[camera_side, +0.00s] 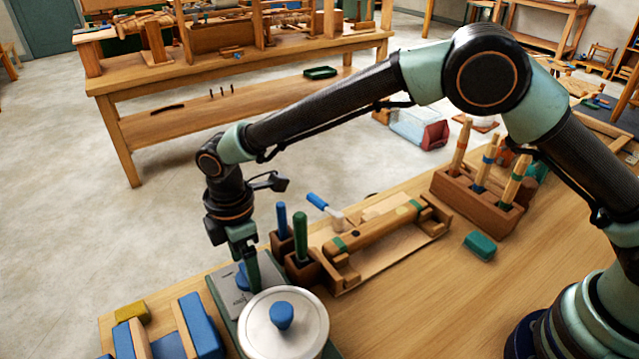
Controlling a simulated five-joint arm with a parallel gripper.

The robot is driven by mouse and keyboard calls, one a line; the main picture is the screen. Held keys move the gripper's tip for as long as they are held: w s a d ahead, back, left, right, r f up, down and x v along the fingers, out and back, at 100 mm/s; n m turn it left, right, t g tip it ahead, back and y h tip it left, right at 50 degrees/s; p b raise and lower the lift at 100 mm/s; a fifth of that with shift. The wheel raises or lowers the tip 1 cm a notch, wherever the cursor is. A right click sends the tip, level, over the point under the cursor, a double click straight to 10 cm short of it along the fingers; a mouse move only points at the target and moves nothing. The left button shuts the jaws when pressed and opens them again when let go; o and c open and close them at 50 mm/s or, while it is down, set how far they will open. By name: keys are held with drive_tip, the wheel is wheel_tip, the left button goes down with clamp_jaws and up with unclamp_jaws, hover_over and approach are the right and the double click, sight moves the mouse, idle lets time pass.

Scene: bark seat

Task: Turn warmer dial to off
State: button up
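The warmer (224,315) is a low unit with a dark green edge and a grey metal top panel, at the front edge of the bench. A blue dial (242,279) shows on its panel, partly covered by my gripper. The dial's pointing direction cannot be read. A round metal pot lid (260,333) with a blue knob sits on the warmer's near end. My gripper (249,280) points down at the dial, its green finger beside or touching it. The fingers overlap in this view, so their gap and any hold on the dial are hidden.
Green and blue handled tools stand in wooden holders (303,269) just right of my gripper. Blue and wooden blocks (200,322) lie left of the warmer. A green block (480,245) sits on clear bench at right.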

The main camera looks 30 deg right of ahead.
wheel_tip(320, 180, up, 12)
idle(0.7)
drive_tip(key=shift+d, duration=0.1)
